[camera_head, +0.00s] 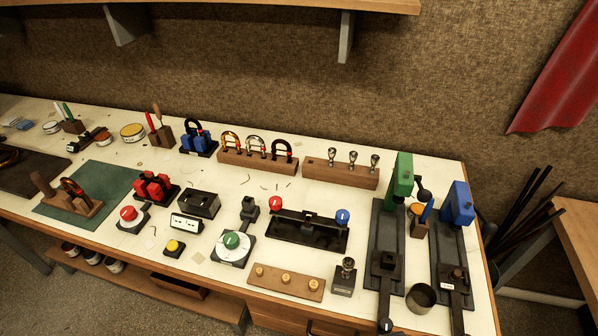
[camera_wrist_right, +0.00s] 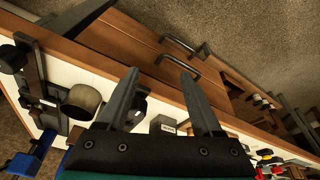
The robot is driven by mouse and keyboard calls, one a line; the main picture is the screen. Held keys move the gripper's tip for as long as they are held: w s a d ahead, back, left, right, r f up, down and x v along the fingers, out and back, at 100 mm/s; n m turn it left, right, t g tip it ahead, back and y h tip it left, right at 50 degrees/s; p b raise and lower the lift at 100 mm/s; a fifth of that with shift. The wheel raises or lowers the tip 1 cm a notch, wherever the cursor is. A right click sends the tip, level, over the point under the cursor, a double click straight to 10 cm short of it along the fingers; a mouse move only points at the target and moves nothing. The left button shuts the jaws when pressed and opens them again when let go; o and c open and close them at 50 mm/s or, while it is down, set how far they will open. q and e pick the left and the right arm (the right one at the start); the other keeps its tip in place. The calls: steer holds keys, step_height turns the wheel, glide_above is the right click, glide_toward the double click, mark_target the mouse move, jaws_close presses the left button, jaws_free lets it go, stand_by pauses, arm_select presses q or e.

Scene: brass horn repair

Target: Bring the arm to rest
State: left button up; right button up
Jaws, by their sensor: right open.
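My right gripper (camera_wrist_right: 159,75) shows in the right wrist view with its two dark fingers spread apart. Nothing is seen between them. It hangs over the front edge of the workbench, with the wooden drawer fronts (camera_wrist_right: 120,45) and their dark handles (camera_wrist_right: 180,45) behind the fingers. My left gripper is in neither view.
A green-headed tool (camera_head: 403,175) and a blue-headed tool (camera_head: 460,203) stand at the bench's right end near a dark cup (camera_head: 421,297). A peg board (camera_head: 287,281) and a red-and-blue-knobbed fixture (camera_head: 310,228) lie left of them. Dark rods (camera_head: 520,205) stand beyond the bench.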

steer(key=s+f+g+b, duration=0.1)
steer(key=s+f+b, duration=0.2)
steer(key=f, duration=0.8)
steer(key=s+d+f+b, duration=0.1)
steer(key=s+f+b, duration=0.25)
steer(key=f, duration=0.75)
steer(key=s+f+g+b, duration=0.1)
steer(key=s+f+b, duration=0.25)
steer(key=f, duration=0.85)
steer(key=s+d+f+b, duration=0.1)
steer(key=s+f+b, duration=0.1)
steer(key=s+f, duration=0.5)
steer(key=shift+s+d+b, duration=0.35)
steer(key=shift+s+d, duration=0.05)
steer(key=shift+s, duration=0.35)
steer(key=shift+f, duration=0.1)
